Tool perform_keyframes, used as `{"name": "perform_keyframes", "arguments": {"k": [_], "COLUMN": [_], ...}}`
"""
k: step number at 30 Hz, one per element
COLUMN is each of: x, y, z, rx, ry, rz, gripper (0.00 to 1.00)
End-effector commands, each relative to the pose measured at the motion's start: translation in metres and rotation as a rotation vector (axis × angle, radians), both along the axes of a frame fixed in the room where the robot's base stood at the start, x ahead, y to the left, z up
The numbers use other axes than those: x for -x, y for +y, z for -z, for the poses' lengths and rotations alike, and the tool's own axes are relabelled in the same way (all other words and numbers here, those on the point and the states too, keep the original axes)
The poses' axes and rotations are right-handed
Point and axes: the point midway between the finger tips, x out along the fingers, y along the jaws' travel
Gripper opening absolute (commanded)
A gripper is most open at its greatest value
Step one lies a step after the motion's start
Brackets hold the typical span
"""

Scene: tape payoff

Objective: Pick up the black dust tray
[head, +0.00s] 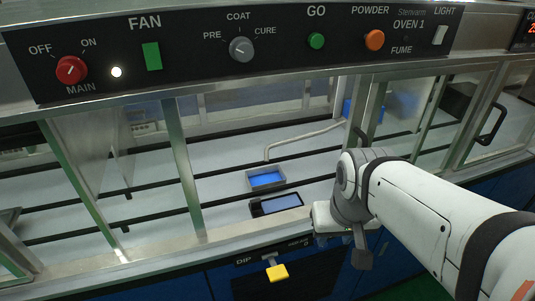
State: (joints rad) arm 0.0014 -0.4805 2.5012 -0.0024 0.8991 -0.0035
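A black tray (257,209) with a pale bluish inside lies on the grey deck inside the cabinet, near its front edge. It sits just in front of a metal tray (283,184) with a bright blue inside. My gripper (316,214) is at the end of my white arm, low at the cabinet's front edge, just right of the black tray. Its fingers are small and mostly hidden by my wrist, so I cannot tell whether they are open or touch the tray.
A control panel (200,60) with knobs and buttons runs above the opening. Metal posts (184,165) divide the front. A bent metal rod (305,137) lies behind the trays. A yellow handle (277,272) labelled DIP sticks out below.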

Motion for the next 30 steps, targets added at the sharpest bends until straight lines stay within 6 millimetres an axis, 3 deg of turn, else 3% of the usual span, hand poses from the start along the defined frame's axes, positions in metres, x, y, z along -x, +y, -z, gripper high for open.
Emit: {"name": "perform_keyframes", "arguments": {"k": [5, 12, 18, 22, 30], "x": [-0.017, -0.099, -0.148, -0.160, -0.172], "y": [0.008, 0.081, 0.133, 0.148, 0.153], "z": [0.002, 0.016, 0.029, 0.035, 0.061], "rx": [0.000, -0.005, -0.020, -0.025, -0.026], "ry": [-0.013, -0.090, -0.151, -0.167, -0.167], "rz": [-0.028, -0.159, -0.250, -0.272, -0.274], "gripper": [0.51, 0.53, 0.53, 0.53, 0.53]}}
